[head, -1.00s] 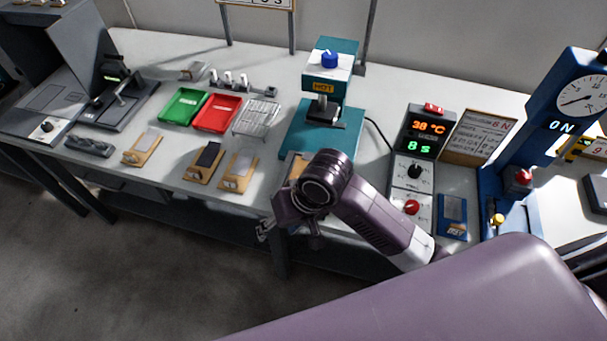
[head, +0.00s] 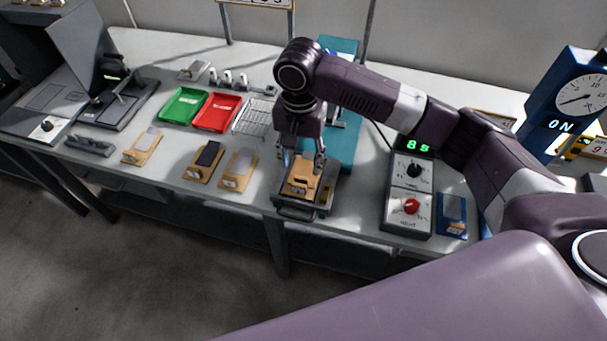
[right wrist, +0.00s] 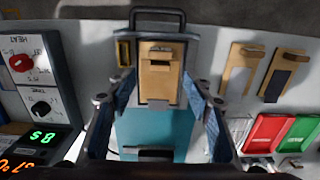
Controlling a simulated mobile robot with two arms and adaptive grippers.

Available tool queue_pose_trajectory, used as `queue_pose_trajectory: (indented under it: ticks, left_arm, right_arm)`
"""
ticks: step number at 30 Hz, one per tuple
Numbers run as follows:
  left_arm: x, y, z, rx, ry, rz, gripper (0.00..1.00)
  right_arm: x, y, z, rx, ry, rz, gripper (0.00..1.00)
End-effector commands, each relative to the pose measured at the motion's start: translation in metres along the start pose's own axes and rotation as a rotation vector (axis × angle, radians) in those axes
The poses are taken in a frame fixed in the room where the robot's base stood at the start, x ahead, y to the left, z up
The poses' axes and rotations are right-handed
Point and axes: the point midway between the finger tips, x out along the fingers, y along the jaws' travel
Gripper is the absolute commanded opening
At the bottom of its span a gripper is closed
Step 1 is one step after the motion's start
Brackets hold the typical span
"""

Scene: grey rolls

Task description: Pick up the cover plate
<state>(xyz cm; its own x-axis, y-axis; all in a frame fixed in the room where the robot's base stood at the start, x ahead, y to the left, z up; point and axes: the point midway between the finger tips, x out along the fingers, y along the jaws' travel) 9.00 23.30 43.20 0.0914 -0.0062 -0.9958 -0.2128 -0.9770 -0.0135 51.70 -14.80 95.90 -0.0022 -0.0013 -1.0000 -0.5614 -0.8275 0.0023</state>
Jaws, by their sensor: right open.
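A wooden block (head: 300,187) sits in a dark sliding tray (head: 312,211) with a front handle, before the teal press (head: 344,150). The wooden block also shows in the right wrist view (right wrist: 160,75), with a small slot and dark mark on it. I cannot tell for certain which piece is the cover plate; wooden holders with plates lie left of the tray: light grey (head: 150,139), dark (head: 208,153) and pale (head: 241,165). My right gripper (head: 301,165) is open above the wooden block, its fingers either side of it in the right wrist view (right wrist: 160,92). My left gripper is out of view.
A green tray (head: 183,105) and a red tray (head: 215,112) lie behind the holders, beside a wire rack (head: 254,117). A control box with dials (head: 408,195) and a blue holder (head: 452,214) stand to the right. My arm hides part of the press.

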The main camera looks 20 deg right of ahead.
Motion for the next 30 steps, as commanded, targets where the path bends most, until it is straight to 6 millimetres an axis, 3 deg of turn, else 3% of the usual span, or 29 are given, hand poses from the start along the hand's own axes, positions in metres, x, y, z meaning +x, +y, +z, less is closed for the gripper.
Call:
queue_pose_trajectory:
  ticks: [13, 22, 30]
  left_arm:
    - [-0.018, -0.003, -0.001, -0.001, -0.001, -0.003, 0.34]
    - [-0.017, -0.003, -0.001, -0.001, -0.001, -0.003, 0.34]
    - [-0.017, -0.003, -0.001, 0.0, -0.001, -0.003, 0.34]
  right_arm:
    - [0.059, 0.001, -0.004, -0.003, 0.001, 0.002, 0.46]
    - [0.066, 0.0, -0.004, -0.005, 0.002, -0.002, 0.46]
    - [0.066, 0.0, -0.004, -0.005, 0.002, -0.002, 0.19]
